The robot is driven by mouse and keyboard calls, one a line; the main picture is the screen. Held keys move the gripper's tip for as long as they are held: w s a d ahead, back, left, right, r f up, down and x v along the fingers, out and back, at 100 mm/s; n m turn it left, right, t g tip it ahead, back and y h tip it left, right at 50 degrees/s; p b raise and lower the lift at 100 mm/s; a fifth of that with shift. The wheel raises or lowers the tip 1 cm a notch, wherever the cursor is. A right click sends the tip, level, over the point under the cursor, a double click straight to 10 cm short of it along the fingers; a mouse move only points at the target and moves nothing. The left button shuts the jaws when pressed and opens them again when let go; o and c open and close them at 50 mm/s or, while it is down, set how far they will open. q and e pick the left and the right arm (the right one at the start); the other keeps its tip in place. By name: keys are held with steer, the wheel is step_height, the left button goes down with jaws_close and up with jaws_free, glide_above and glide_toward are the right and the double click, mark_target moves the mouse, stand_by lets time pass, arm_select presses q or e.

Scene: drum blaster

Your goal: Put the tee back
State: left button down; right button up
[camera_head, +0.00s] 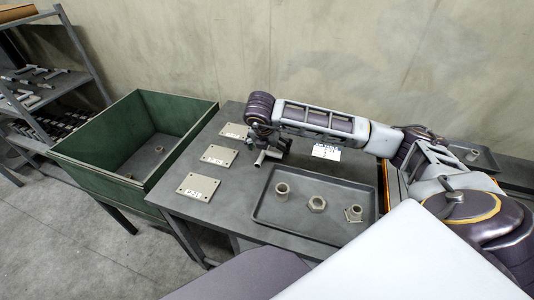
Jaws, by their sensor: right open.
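A grey pipe fitting that looks like the tee (262,158) is at the far part of the grey table, just below my right gripper (265,143). The gripper is open and very close to the fitting. I cannot tell whether they touch, and the wrist hides part of the fitting. A dark tray (262,214) on the table's right side holds a round fitting (282,190), a hexagonal fitting (317,204) and another small fitting (354,213). My left gripper is not in view.
Three labelled plates lie along the table's left side: near (198,187), middle (219,155) and far (235,130). A white card (326,152) is behind the tray. Shelves stand far left.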

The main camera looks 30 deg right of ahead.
mark_target(272, 153)
steer(key=x, duration=0.3)
steer(key=shift+d+r, duration=0.1)
steer(key=shift+d, duration=0.05)
steer(key=shift+x, duration=0.8)
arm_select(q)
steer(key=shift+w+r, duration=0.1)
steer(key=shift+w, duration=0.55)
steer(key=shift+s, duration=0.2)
